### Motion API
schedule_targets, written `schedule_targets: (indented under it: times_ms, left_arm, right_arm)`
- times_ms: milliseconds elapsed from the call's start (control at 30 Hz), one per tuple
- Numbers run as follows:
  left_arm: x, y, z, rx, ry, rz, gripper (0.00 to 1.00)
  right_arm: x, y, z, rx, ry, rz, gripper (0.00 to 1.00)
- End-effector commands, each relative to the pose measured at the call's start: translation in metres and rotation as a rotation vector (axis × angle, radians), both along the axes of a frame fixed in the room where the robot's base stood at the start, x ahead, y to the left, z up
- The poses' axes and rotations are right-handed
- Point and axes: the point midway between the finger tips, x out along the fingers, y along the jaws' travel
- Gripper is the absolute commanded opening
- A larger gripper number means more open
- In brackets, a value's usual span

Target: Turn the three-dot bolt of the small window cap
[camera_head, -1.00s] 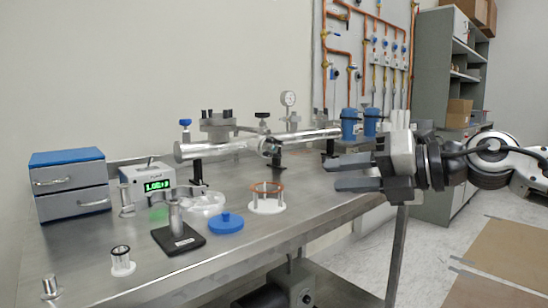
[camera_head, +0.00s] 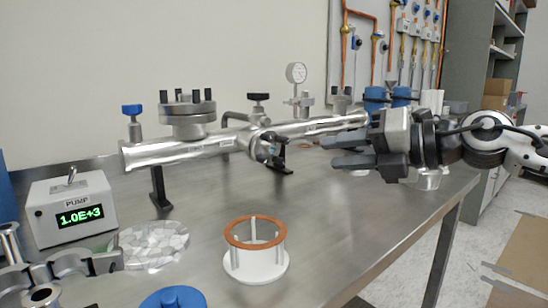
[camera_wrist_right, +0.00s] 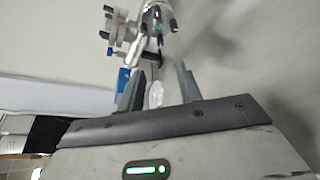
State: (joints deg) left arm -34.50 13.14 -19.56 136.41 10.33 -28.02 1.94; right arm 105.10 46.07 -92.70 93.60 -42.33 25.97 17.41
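A shiny horizontal steel tube (camera_head: 190,150) stands on black supports on the bench. A small round window cap (camera_head: 265,147) sits on its front-facing side port, with dark bolt parts around it. Its dot marks are too small to make out. The port also shows at the top of the right wrist view (camera_wrist_right: 155,17), beyond the fingers. My right gripper (camera_head: 329,151) is open and empty, to the right of the cap and apart from it. Its two spread fingers also show in the right wrist view (camera_wrist_right: 160,70). My left gripper is not in view.
A pump box (camera_head: 72,212) reading 1.0E+3 stands left. A white stand with a copper ring (camera_head: 255,265), a foil-like disc (camera_head: 150,246) and a blue lid (camera_head: 173,298) lie in front. A gauge (camera_head: 296,73) rises behind the tube. Bare bench (camera_head: 350,225) lies at front right.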

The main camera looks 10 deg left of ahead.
Motion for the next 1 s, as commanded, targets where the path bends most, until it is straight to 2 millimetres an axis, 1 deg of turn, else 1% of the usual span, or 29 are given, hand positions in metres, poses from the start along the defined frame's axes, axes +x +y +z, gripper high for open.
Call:
schedule_targets:
  times_ms: [33,300,533,700,833,1000]
  left_arm:
    - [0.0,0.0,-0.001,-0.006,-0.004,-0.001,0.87]
    - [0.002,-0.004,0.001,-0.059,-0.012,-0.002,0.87]
    - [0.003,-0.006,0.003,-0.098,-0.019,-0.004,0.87]
    - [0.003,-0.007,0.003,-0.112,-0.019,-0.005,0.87]
    - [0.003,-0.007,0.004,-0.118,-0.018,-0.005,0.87]
    - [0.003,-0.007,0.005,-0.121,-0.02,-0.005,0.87]
  right_arm:
    - [0.004,0.01,-0.005,-0.003,0.001,0.004,0.35]
    - [0.03,0.062,-0.019,-0.002,0.0,0.003,0.35]
    - [0.048,0.1,-0.028,-0.001,0.001,0.002,0.35]
    - [0.057,0.115,-0.032,-0.001,0.001,0.0,0.35]
    - [0.059,0.12,-0.033,-0.001,0.001,0.0,0.35]
    - [0.059,0.12,-0.032,0.0,0.0,0.0,0.35]
